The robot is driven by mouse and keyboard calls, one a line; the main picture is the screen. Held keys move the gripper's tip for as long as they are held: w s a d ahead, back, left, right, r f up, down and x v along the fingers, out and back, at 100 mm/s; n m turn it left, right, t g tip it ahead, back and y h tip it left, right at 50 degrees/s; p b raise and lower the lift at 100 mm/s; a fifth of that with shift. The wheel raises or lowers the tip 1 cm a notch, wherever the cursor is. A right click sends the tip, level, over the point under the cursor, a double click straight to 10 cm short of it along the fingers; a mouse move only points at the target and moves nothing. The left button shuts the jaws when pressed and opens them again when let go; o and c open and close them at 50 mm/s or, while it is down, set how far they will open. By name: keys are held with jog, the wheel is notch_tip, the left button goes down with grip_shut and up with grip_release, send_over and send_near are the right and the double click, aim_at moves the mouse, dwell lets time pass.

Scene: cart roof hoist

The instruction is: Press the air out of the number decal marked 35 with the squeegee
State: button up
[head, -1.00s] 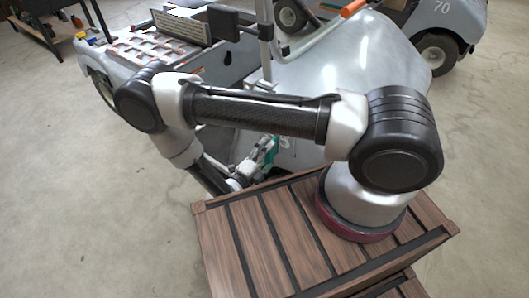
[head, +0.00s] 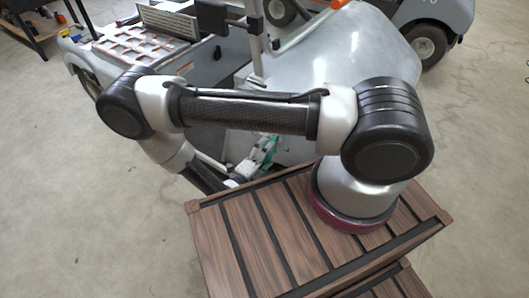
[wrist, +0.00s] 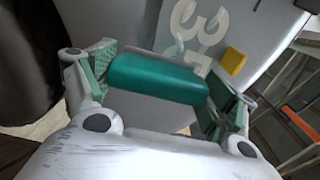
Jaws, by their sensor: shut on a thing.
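My gripper (wrist: 158,90) is shut on the squeegee (wrist: 155,78), whose teal bar lies between the green finger pads. The squeegee is in front of the panel just below the decal in the picture; I cannot tell whether it touches. In the head view my gripper (head: 258,158) is low beside the cart, small and partly behind my arm. The decal cannot be made out there.
A small yellow piece (wrist: 233,62) is right of the digits. A grey cart (head: 205,62) with an open tray-like bay stands at the left. A large silvery panel (head: 340,60) is behind my arm. Another cart (head: 440,20) stands at upper right.

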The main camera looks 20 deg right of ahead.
jog(key=shift+r+n, duration=0.35)
jog(key=shift+n, duration=0.25)
jog(key=shift+w+a+r, duration=0.1)
jog(key=shift+w+a, duration=0.4)
jog(key=shift+w, duration=0.35)
jog(key=shift+w+a+f, duration=0.1)
jog(key=shift+w+a, duration=0.45)
jog(key=shift+w, duration=0.25)
jog(key=shift+w+a+r, duration=0.1)
jog(key=shift+w+a, duration=0.4)
jog(key=shift+w, duration=0.35)
jog(key=shift+w, duration=0.15)
jog(key=shift+w+a, duration=0.35)
jog(key=shift+w, duration=0.2)
jog(key=shift+w+a, duration=0.3)
jog(key=shift+w, duration=0.2)
jog(key=v, duration=0.7)
